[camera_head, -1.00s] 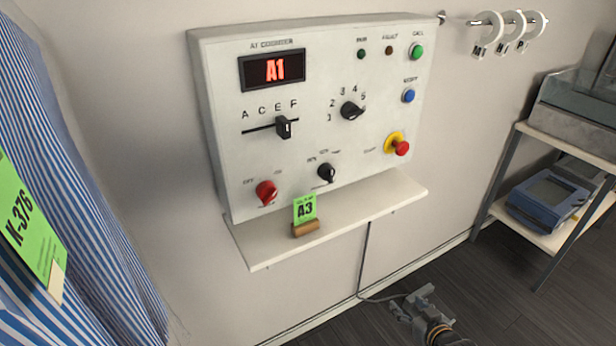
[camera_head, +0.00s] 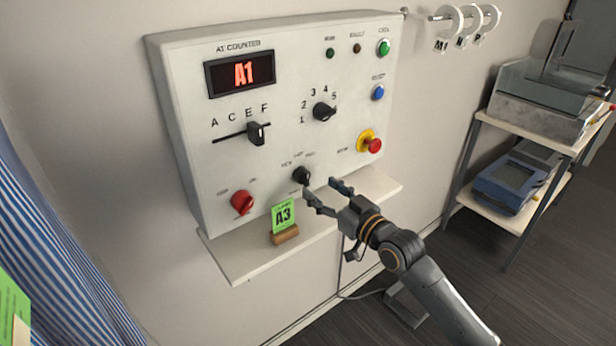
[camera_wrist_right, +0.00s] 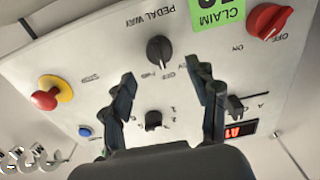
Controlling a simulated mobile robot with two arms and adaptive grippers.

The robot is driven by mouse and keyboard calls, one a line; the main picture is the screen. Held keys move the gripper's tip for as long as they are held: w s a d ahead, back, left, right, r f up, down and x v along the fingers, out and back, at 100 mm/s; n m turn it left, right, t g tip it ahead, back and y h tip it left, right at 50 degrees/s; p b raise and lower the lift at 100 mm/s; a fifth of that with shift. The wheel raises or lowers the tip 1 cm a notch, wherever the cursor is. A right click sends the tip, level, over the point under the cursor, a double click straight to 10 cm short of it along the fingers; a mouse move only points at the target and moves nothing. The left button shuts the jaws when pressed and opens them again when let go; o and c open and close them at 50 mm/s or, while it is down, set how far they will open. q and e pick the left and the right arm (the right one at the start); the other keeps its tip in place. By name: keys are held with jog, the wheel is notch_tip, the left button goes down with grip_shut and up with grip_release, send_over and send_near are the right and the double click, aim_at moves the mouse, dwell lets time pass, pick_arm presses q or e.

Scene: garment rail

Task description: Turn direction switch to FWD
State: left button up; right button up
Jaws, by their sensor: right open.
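The direction switch is a black rotary knob (camera_head: 301,175) low in the middle of the white control panel (camera_head: 190,110). In the right wrist view the knob (camera_wrist_right: 160,50) sits under the upside-down words PEDAL WAY, with small position labels around it too blurred to read surely. I cannot tell which label it points to. My right gripper (camera_head: 320,190) is open and empty just in front of and to the right of the knob. In the right wrist view its fingers (camera_wrist_right: 160,76) spread to either side of the knob's line, apart from it. My left gripper is not in view.
A red knob (camera_head: 242,202), a slider (camera_head: 257,133), a numbered black knob (camera_head: 324,111) and a red stop button (camera_head: 374,145) are on the panel. A shelf (camera_head: 240,267) below carries a green A3 tag (camera_head: 284,215). A rack (camera_head: 466,160) stands at right.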

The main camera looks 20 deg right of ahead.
aim_at(308, 179)
jog(key=x, duration=0.6)
jog(key=shift+p, duration=0.3)
jog(key=shift+s+d, duration=0.1)
jog(key=shift+c, duration=0.5)
jog(key=c, duration=1.1)
